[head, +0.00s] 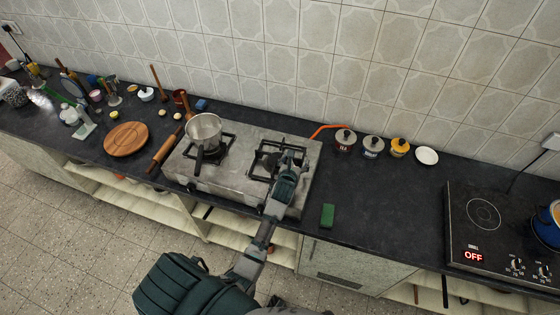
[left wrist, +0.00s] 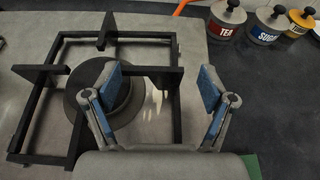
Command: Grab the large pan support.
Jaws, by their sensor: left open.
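The large pan support is a black square metal frame with inward prongs over the right burner of the grey stove; it shows in the head view (head: 256,161) and the left wrist view (left wrist: 177,122). My left gripper (head: 290,157) is over its right side. In the left wrist view the gripper (left wrist: 162,87) is open and empty, its blue-padded fingers apart, with the frame's right bar showing between them. Whether the fingers touch the bar or hover above it I cannot tell. A smaller black support (head: 224,152) on the left burner is partly hidden by a pot. My right gripper is not in view.
A steel pot (head: 203,129) stands on the left burner. An orange hose (head: 327,127) runs behind the stove. Tea (head: 345,141), sugar (head: 373,146) and yellow (head: 399,148) jars stand to the right. A green block (head: 327,215) lies near the front edge.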

